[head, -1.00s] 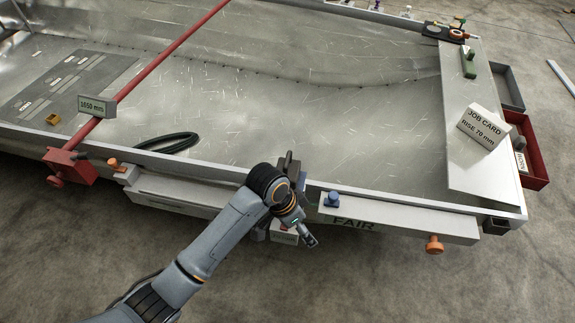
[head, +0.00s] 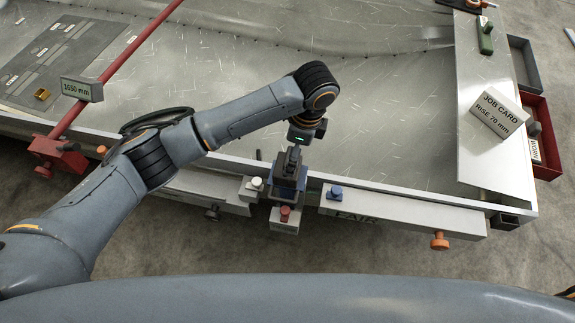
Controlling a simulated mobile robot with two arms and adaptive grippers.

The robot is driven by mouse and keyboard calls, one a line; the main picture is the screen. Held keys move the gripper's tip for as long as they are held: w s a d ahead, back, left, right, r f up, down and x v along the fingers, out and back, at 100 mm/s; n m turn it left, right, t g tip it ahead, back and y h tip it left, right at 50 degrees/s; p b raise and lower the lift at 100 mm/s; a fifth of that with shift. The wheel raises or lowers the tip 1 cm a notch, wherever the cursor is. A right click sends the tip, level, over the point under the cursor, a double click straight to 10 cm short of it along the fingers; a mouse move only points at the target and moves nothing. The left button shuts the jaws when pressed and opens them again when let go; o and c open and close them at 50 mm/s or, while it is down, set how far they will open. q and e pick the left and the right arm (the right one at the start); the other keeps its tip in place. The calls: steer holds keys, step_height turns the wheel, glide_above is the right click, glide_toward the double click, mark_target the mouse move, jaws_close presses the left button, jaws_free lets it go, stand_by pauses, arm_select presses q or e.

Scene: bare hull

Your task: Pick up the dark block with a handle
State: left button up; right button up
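A dark block (head: 287,184) stands upright at the hull's near edge, in the gap between two pale rails. Its upper part, where a handle would be, is partly hidden by my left gripper (head: 292,160). My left arm comes in from the left, bends over the near edge and points its gripper down at the block's top. The fingers are small and dark against the block, so I cannot tell whether they are open, shut or touching it. My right gripper is not in view.
A red-knobbed pale block (head: 285,218) sits just in front of the dark block. Blue (head: 334,193) and white (head: 256,184) knobs flank it on the rails. A red bar (head: 125,60) crosses the hull at left. The job card (head: 497,114) lies right.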

mark_target(279, 179)
arm_select(q)
steer(key=f, duration=0.2)
steer(key=shift+w+a+f, duration=0.15)
steer(key=shift+a+f, duration=0.05)
steer(key=shift+f, duration=0.2)
steer(key=shift+a+f, duration=0.1)
steer(key=shift+f, duration=0.4)
steer(key=f, duration=0.1)
steer(key=f+p, duration=0.1)
steer(key=f, duration=0.1)
steer(key=shift+a+f, duration=0.25)
steer(key=shift+a, duration=0.15)
steer(key=shift+a+f, duration=0.1)
steer(key=shift+f, duration=0.5)
steer(key=c, duration=1.6)
steer(key=shift+r, duration=0.15)
steer(key=shift+c, duration=1.3)
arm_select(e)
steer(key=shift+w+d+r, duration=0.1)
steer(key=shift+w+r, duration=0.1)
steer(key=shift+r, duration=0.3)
